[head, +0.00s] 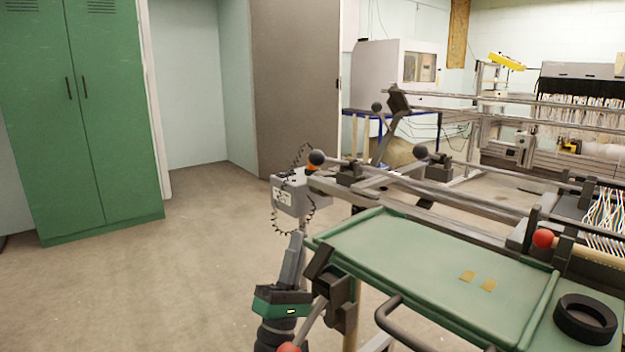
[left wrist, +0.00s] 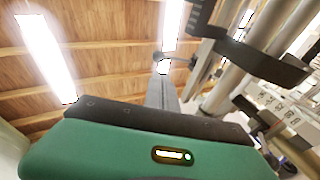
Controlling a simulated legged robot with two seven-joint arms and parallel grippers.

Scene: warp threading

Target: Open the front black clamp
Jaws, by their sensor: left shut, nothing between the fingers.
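Black clamps with ball-ended levers sit along the loom's rail in the head view. One black clamp (head: 348,172) is at the rail's near left end, with a dark ball knob (head: 317,157) beside it. Another black clamp (head: 438,168) is further right, with its own ball knob (head: 421,152). I cannot tell for sure which one is the front clamp. My left gripper (head: 297,238) points up, shut and empty, below the rail's left end and apart from the clamps. In the left wrist view its grey fingers (left wrist: 162,85) rise past the green body. My right gripper is not in view.
A green tray (head: 345,238) with two small tan pieces and a black ring (head: 585,318) lies right of my left gripper. A grey box (head: 290,195) with a coiled cable hangs just above the gripper. Open floor lies left, before green lockers (head: 85,110).

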